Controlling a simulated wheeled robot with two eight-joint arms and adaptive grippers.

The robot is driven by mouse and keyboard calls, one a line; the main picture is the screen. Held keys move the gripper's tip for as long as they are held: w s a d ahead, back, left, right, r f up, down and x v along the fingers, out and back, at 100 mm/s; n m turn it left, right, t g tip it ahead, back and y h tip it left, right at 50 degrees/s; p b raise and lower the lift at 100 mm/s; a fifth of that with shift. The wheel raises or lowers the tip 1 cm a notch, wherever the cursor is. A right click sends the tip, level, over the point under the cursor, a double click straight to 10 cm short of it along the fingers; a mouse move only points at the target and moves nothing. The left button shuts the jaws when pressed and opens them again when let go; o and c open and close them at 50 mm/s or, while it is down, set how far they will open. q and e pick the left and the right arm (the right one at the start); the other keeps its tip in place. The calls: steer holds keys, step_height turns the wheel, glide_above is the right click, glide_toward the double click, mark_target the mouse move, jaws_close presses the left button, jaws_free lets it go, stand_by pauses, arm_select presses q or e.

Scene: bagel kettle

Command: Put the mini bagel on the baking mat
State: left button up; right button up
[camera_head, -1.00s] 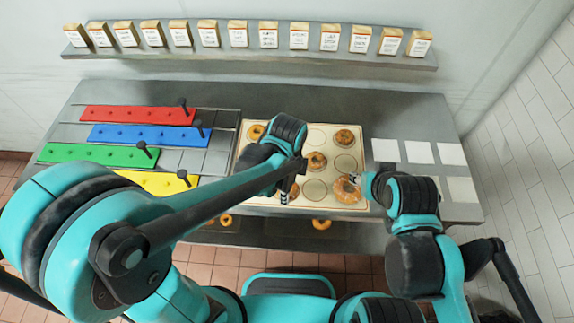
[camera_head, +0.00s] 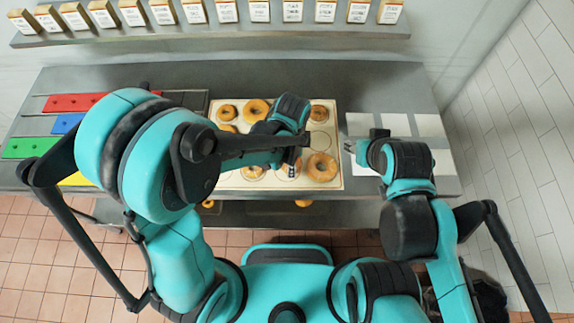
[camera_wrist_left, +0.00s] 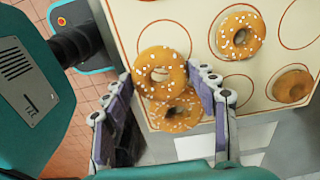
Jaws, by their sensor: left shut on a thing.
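The cream baking mat (camera_head: 334,184) with drawn circles lies on the steel table and bears several bagels. My left gripper (camera_wrist_left: 165,84) is shut on a small sprinkled bagel, the mini bagel (camera_wrist_left: 147,62), which sits between its purple pads. In the left wrist view the mini bagel partly covers a larger sprinkled bagel (camera_wrist_left: 190,115) at the mat's front right. In the head view that larger bagel (camera_head: 322,174) is right of the left gripper (camera_head: 299,172). My right gripper (camera_head: 358,141) is beside the mat's right edge; its finger opening is unclear.
Another sprinkled bagel (camera_wrist_left: 240,20) and a plain-looking bagel (camera_wrist_left: 293,86) lie on circles. White squares (camera_head: 396,125) lie right of the mat; coloured strips (camera_head: 75,102) lie left. Boxes line the wall shelf (camera_head: 210,31). My left arm hides the mat's middle.

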arm_select(q)
steer(key=shift+w+a+f, duration=0.45)
steer(key=shift+w+a, duration=0.05)
steer(key=shift+a, duration=0.05)
step_height(320, 180, down, 4)
steer(key=b, duration=0.3)
steer(key=shift+f, duration=0.1)
steer(key=o, duration=1.1)
